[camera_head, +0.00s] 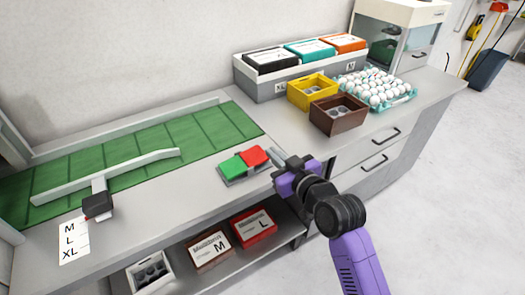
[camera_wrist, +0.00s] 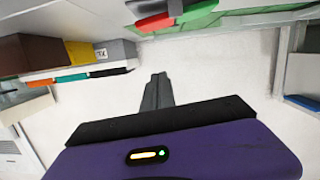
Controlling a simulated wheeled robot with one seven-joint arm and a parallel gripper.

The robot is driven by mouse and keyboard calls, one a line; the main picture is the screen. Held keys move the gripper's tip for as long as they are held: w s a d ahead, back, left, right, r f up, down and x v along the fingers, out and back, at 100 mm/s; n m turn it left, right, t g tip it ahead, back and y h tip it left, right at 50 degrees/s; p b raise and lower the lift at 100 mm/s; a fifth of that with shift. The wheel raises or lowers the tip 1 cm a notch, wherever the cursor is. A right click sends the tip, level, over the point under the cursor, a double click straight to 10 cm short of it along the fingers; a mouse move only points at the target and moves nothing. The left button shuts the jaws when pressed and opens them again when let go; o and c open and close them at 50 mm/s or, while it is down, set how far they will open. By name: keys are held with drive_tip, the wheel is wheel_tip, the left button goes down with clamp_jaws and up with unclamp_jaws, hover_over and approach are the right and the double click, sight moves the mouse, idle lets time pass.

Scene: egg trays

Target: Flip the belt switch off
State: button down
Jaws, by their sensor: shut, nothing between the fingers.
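The belt switch (camera_head: 244,177) is a grey box with a green half (camera_head: 233,167) and a red half (camera_head: 254,156), on the counter at the right end of the green belt (camera_head: 150,152). The switch also shows at the top of the wrist view, with its red half (camera_wrist: 156,21) and green half (camera_wrist: 199,14). My gripper (camera_head: 284,158) is shut and empty, just right of the red half near the counter's front edge. A small gap seems to lie between them. Its closed fingers (camera_wrist: 157,92) show in the wrist view. I cannot tell which half is pressed in.
A brown box (camera_head: 338,114) and a yellow box (camera_head: 312,92) stand behind my gripper. An egg tray (camera_head: 409,95) full of white eggs is at the right. A white diverter bar (camera_head: 105,176) crosses the belt. Labelled cartons (camera_head: 210,250) sit on the shelf below.

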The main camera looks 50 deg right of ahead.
drive_tip(key=shift+s+a+f+n+g+y, duration=0.1)
drive_tip(key=shift+a+f+n+g+y, duration=0.2)
drive_tip(key=shift+f, duration=0.3)
drive_tip(key=p, duration=0.1)
hover_over(257, 159)
drive_tip(key=shift+s+a+f, duration=0.2)
drive_tip(key=shift+f, duration=0.3)
drive_tip(key=shift+s+a+f, duration=0.15)
drive_tip(key=shift+f, duration=0.35)
drive_tip(key=f, duration=0.3)
drive_tip(key=shift+w+d+f, duration=0.1)
drive_tip(key=shift+w+d, duration=0.15)
drive_tip(key=shift+f, duration=0.6)
drive_tip(key=shift+f, duration=0.1)
